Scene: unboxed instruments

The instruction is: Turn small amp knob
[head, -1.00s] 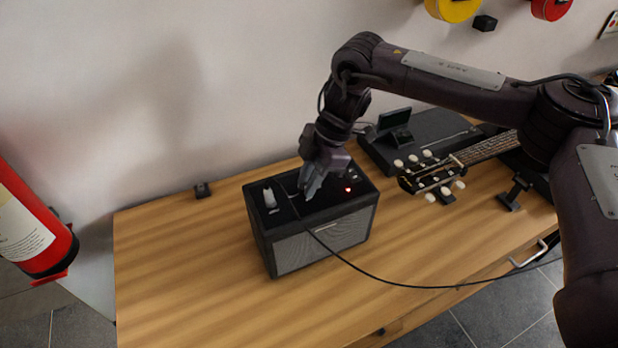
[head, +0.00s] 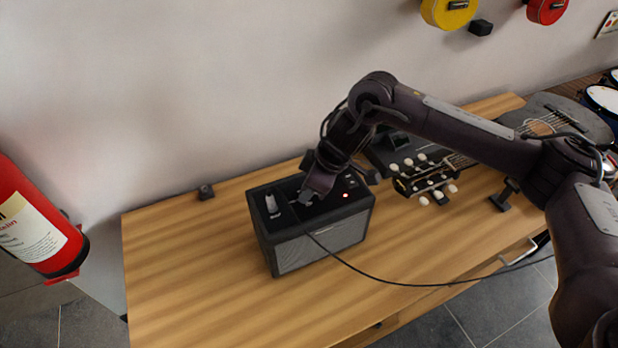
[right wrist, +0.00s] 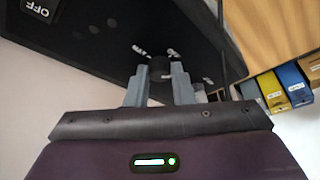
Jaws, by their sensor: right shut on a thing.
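The small black amp (head: 322,242) stands on the wooden table, with a grey front grille and a lit red light on its top panel. My right gripper (head: 306,199) reaches down onto the top panel from above. In the right wrist view its two grey fingers (right wrist: 160,85) are closed around a small dark knob (right wrist: 160,66) on the panel. White markings beside the knob are blurred, and an OFF label (right wrist: 37,9) shows on the panel. The knob is mostly hidden by the fingers in the head view. My left gripper is not in view.
A black cable (head: 385,283) runs from the amp across the table's front. A guitar (head: 560,120) lies at the right, its headstock (head: 428,181) near the amp. A fire extinguisher (head: 35,225) is at the left.

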